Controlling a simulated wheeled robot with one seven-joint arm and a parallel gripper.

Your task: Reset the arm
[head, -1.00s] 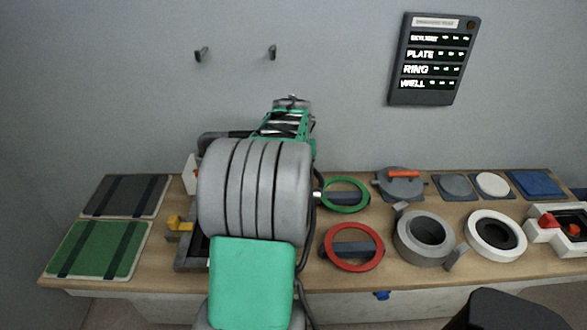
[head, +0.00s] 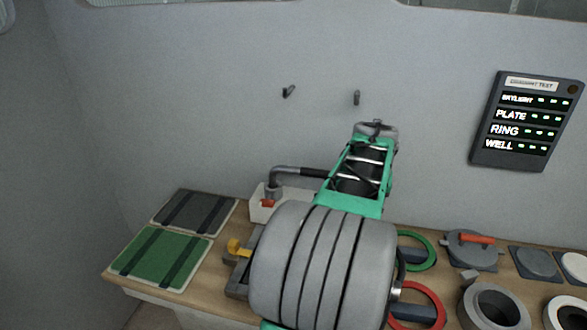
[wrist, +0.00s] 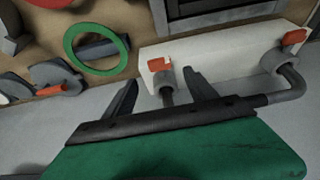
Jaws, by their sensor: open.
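My gripper (wrist: 162,77) is open in the wrist view, its two dark fingers apart at the lower middle. A grey pipe fitting with a red-orange tab (wrist: 160,65) shows between and beyond the fingertips. I cannot tell whether the fingers touch it; nothing is clearly held. The fitting is on a white block (wrist: 215,50), which also shows beside my arm in the head view (head: 262,209). A bent grey pipe (wrist: 291,80) is at the block's right end. In the head view my arm reaches up over the bench, and its fingers are hidden.
The wooden bench (head: 207,257) holds a green panel (head: 161,256), a dark panel (head: 192,212), a green ring (head: 430,250), a red ring (head: 437,294) and a lidded plate (head: 470,255). Two wall pegs (head: 288,91) and a status board (head: 528,121) are above.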

